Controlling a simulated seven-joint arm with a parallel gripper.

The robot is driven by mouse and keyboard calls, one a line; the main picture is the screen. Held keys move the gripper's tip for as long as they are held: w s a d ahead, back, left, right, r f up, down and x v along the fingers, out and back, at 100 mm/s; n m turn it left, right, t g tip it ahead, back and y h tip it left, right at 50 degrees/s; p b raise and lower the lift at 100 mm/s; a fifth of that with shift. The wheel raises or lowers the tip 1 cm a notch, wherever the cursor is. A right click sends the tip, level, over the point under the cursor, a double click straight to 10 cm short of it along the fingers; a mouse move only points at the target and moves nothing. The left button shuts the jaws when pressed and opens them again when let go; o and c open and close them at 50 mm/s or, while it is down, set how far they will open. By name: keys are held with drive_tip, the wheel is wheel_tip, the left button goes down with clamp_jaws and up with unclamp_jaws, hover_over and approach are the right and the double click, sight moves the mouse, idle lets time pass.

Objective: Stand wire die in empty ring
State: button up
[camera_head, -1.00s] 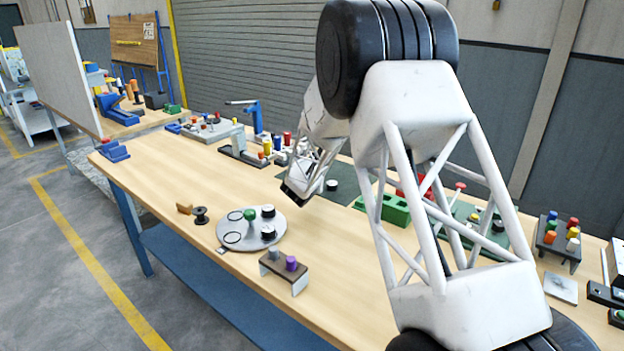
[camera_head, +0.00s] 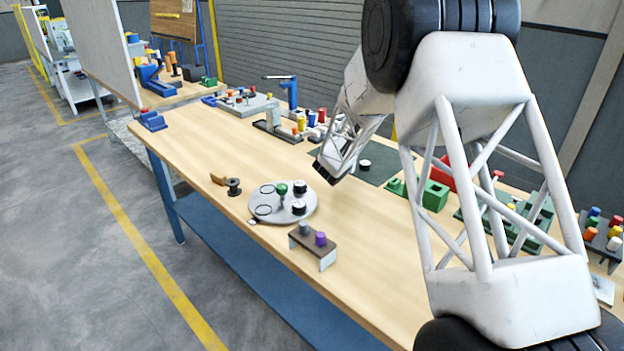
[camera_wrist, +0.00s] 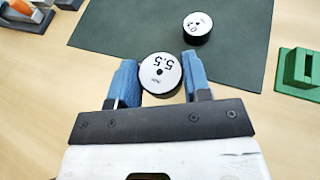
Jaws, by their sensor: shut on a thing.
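My gripper (camera_wrist: 160,76) is shut on a wire die (camera_wrist: 161,68), a short dark cylinder with a white top marked 5.5, between its blue fingers. In the head view, my gripper (camera_head: 330,178) is beside the dark green mat, and the held die is hidden there. A round grey plate (camera_head: 282,212) lies to its left on the bench.
Another die (camera_wrist: 198,26) stands on the dark green mat (camera_wrist: 110,35). A small brown stand (camera_head: 313,245) with grey and purple pegs is in front of the plate. A dark spool (camera_head: 233,187) stands left of it. Green blocks (camera_head: 433,196) are to the right.

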drive_tip(key=shift+y, duration=0.3)
drive_tip(key=s+a+r, duration=0.1)
drive_tip(key=s+a, duration=0.2)
drive_tip(key=a, duration=0.2)
drive_tip(key=s+a+r, duration=0.2)
drive_tip(key=s+a, duration=0.1)
drive_tip(key=a, duration=0.2)
drive_tip(key=s+a+r, duration=0.1)
drive_tip(key=s+a, duration=0.2)
drive_tip(key=a, duration=0.3)
drive_tip(key=shift+s+a+r, duration=0.1)
drive_tip(key=shift+s+r, duration=0.05)
drive_tip(key=s+a+r, duration=0.2)
drive_tip(key=s+a, duration=0.9)
drive_tip(key=shift+s+r+n, duration=0.3)
drive_tip(key=shift+r+n, duration=0.05)
drive_tip(key=shift+n, duration=0.05)
drive_tip(key=shift+a, duration=0.1)
hover_over(262, 212)
drive_tip(key=shift+f, duration=3.1)
drive_tip(key=shift+f, duration=1.9)
drive_tip(key=shift+f, duration=0.1)
